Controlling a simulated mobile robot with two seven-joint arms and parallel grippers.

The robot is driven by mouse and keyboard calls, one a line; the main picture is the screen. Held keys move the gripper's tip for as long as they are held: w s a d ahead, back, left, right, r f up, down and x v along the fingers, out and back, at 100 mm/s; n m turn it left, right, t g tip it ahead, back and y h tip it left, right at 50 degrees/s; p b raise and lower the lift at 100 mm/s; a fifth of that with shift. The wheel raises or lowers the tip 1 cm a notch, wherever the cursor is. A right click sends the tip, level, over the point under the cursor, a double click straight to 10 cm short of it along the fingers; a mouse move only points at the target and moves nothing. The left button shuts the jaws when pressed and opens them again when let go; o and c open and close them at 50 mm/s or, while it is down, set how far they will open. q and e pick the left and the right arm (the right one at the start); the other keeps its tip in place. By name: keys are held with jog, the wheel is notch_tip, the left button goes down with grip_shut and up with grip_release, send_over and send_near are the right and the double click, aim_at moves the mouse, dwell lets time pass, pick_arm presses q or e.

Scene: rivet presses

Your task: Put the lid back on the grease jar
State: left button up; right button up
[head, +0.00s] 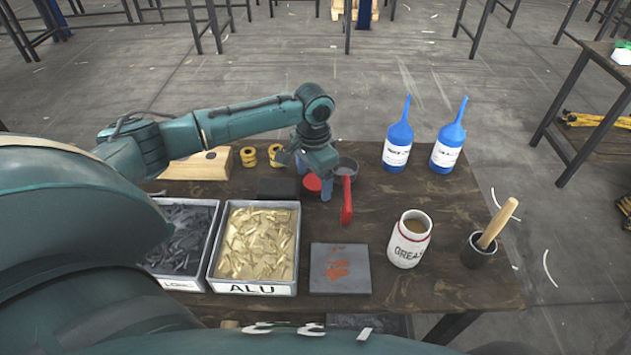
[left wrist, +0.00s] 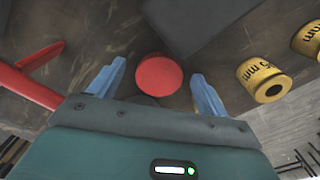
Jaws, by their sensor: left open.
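A round red lid (head: 312,183) lies near the back of the bench, left of the jar. My left gripper (head: 315,182) is over the lid with its blue fingers pointing down. In the left wrist view the red lid (left wrist: 159,76) sits between the two open fingers, with gaps on both sides. My right gripper is not in view.
A red-handled tool (head: 347,202) and a dark round dish (head: 346,165) are close beside the left gripper. Yellow rolls (head: 249,157) lie left of it.

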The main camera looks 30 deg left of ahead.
aim_at(314, 182)
pick_arm(q)
jog(key=c, duration=1)
notch_tip(314, 182, up, 10)
jog(key=shift+r, duration=0.1)
jog(key=shift+c, duration=0.3)
